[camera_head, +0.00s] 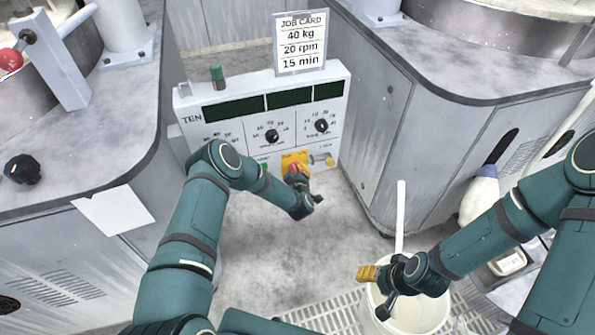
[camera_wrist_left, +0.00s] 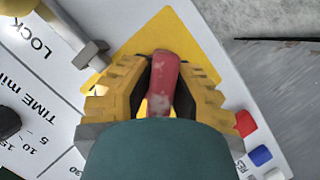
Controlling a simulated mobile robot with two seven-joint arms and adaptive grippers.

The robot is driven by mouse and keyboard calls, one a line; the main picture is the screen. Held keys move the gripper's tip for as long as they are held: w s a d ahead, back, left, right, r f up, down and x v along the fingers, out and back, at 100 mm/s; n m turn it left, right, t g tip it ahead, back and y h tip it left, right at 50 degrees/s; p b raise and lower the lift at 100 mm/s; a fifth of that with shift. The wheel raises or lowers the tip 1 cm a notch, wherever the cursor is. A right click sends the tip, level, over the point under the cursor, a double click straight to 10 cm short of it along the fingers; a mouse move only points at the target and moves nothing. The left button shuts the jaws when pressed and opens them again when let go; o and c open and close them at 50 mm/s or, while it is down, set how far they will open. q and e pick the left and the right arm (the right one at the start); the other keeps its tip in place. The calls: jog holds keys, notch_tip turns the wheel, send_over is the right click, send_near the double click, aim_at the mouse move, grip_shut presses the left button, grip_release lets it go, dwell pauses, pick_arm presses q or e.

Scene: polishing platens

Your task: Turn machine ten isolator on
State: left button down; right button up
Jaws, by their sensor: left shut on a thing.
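The machine ten control panel (camera_head: 184,100) is marked TEN and stands between two machine cabinets. Its isolator is a red handle (camera_wrist_left: 163,82) on a yellow plate (camera_head: 287,158), low on the panel. My left gripper (camera_head: 296,172) is at the isolator, its yellow fingers shut on the red handle, one on each side in the left wrist view (camera_wrist_left: 160,98). The handle's lower end is hidden by the gripper, and I cannot read any on or off mark. My right gripper (camera_head: 367,273) is away from the panel, over a white bucket; I cannot tell its finger gap.
A metal lock pin (camera_wrist_left: 85,50) sits close beside the yellow plate. Two dials (camera_head: 272,136) and a job card (camera_head: 301,42) are above. The white bucket (camera_head: 436,322) with an upright white stick (camera_head: 400,215) stands on the floor. Cabinets flank both sides.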

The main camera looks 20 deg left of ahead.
pick_arm(q)
jog(key=m+g+y, duration=0.1)
jog(key=m, duration=0.1)
jog(key=shift+m, duration=0.3)
jog(key=m+g+y, duration=0.1)
jog(key=m, duration=0.2)
jog(key=shift+g+y, duration=0.3)
jog(key=shift+y, duration=0.1)
jog(key=m+g+y, duration=0.1)
jog(key=m+y, duration=0.1)
jog(key=m, duration=0.1)
jog(key=shift+a, duration=0.1)
jog(key=shift+a+m+g+y, duration=0.15)
jog(key=shift+m+g+y, duration=0.15)
jog(key=shift+m+y, duration=0.95)
jog(key=shift+m+h, duration=0.25)
jog(key=shift+m, duration=0.2)
jog(key=c, duration=1.2)
grip_release()
jog(key=shift+s, duration=0.15)
